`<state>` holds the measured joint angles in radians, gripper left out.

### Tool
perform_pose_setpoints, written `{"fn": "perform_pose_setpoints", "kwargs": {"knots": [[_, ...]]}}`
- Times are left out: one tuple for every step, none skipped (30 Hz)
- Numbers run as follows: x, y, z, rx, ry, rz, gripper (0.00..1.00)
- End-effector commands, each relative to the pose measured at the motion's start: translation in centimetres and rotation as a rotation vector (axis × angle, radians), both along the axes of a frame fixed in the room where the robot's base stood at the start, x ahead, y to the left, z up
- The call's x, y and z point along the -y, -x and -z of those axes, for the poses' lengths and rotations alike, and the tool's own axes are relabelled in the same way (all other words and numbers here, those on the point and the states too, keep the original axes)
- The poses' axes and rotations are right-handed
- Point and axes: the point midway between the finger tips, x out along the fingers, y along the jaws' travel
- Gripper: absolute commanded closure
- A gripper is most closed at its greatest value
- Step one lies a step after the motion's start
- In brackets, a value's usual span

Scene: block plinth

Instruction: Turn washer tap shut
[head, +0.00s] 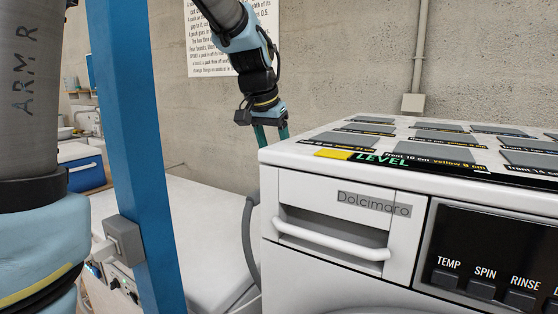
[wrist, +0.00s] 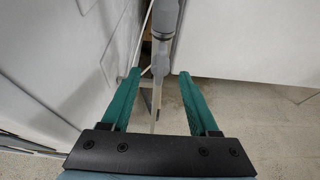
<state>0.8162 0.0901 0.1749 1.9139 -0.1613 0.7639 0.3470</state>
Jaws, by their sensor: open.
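The white washer (head: 330,205) stands at the right of the head view, with a drawer and a black control panel on its front. A grey hose (head: 248,240) hangs beside its left side. In the wrist view a grey hose or pipe (wrist: 165,18) with a thicker joint runs down between two white bodies. I cannot make out a tap handle for sure. My gripper (head: 271,134) points down just beyond the washer's back left corner. In the wrist view my gripper (wrist: 158,75) is open, its green fingers apart, with the grey pipe showing between and beyond them.
Flat labelled plates (head: 440,150) lie on the washer top. A low white surface (head: 205,225) stands left of the washer, with a gap between them. A blue post (head: 140,150) is at the left. The concrete wall (head: 340,70) is behind, carrying a conduit.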

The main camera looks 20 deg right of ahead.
Motion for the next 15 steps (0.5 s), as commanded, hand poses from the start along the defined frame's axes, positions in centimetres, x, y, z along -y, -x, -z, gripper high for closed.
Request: {"fn": "perform_pose_setpoints", "kwargs": {"knots": [[0.2, -0.2, 0.7, -0.002, -0.003, 0.000, 0.39], [0.3, -0.3, 1.1, -0.002, -0.003, 0.000, 0.39], [0.5, -0.4, 1.6, -0.002, -0.002, 0.000, 0.39], [0.6, -0.5, 1.9, -0.002, -0.002, 0.000, 0.39], [0.7, -0.5, 2.1, -0.002, -0.002, -0.001, 0.39], [0.8, -0.6, 2.4, -0.002, -0.001, -0.001, 0.39], [0.8, -0.7, 2.6, -0.001, -0.001, -0.001, 0.39], [0.9, -0.7, 2.7, -0.001, -0.001, -0.001, 0.39], [0.9, -0.7, 2.9, -0.001, -0.001, 0.000, 0.39], [0.9, -0.8, 3.0, -0.001, -0.001, 0.000, 0.39], [1.0, -0.8, 3.0, 0.001, -0.001, 0.000, 0.39], [1.0, -0.8, 3.1, 0.001, -0.001, 0.000, 0.39], [1.0, -0.8, 3.1, 0.001, -0.001, 0.000, 0.39], [1.0, -0.8, 3.1, 0.001, -0.001, 0.000, 0.39], [1.0, -0.8, 3.1, 0.001, -0.001, 0.000, 0.39]]}}
